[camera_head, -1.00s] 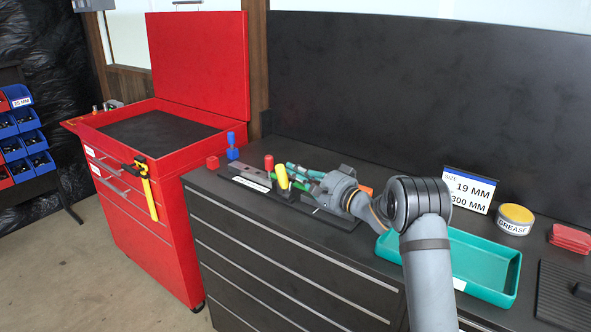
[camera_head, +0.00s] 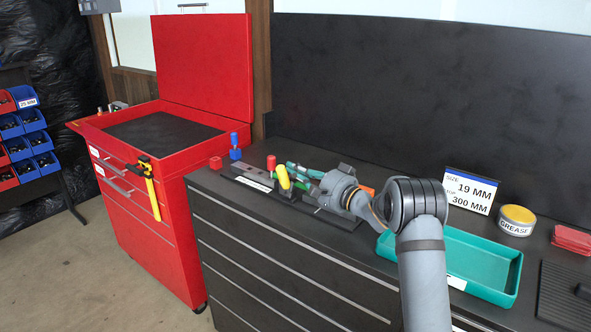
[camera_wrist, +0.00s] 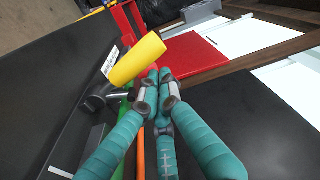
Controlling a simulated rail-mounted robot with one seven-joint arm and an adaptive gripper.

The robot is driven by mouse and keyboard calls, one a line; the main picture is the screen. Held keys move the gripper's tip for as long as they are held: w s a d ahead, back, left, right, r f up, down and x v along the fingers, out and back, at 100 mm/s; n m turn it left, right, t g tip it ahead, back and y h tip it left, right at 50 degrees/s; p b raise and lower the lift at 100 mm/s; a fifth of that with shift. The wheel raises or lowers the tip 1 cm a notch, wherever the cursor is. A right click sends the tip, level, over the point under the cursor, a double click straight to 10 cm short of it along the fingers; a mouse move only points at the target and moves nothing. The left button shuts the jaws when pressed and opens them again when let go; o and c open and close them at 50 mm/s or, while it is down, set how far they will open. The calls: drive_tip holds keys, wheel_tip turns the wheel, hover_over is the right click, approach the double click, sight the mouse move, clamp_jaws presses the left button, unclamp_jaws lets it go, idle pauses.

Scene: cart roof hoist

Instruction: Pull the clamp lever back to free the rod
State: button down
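The clamp lever has a thick yellow handle (camera_head: 283,177) and stands tilted on a dark fixture on the counter in the head view. In the wrist view its yellow handle (camera_wrist: 136,60) slants across the upper left, on a dark stem. My gripper (camera_head: 300,174) has teal fingers and is just right of the handle in the head view. In the wrist view my gripper (camera_wrist: 158,88) has its grey-padded fingertips close together with nothing seen between them. The handle lies beside and beyond the tips; contact cannot be told. I cannot clearly pick out the rod.
A red knob (camera_head: 271,162) and a blue peg (camera_head: 235,147) stand left of the lever. A teal tray (camera_head: 480,262), a grease tin (camera_head: 516,220) and a size sign (camera_head: 470,190) are at right. A red tool cart (camera_head: 160,215) stands at left.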

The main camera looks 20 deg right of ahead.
drive_tip(key=s+d+b, duration=0.1)
drive_tip(key=s+d, duration=0.5)
drive_tip(key=d, duration=0.1)
drive_tip(key=shift+s+d+r, duration=0.15)
drive_tip(key=shift+s+r, duration=0.1)
drive_tip(key=shift+s, duration=0.15)
drive_tip(key=shift+w, duration=0.1)
drive_tip(key=w+a, duration=0.6)
drive_tip(key=a, duration=0.1)
drive_tip(key=shift+a+f, duration=0.2)
drive_tip(key=shift+f, duration=0.25)
drive_tip(key=shift+r, duration=0.1)
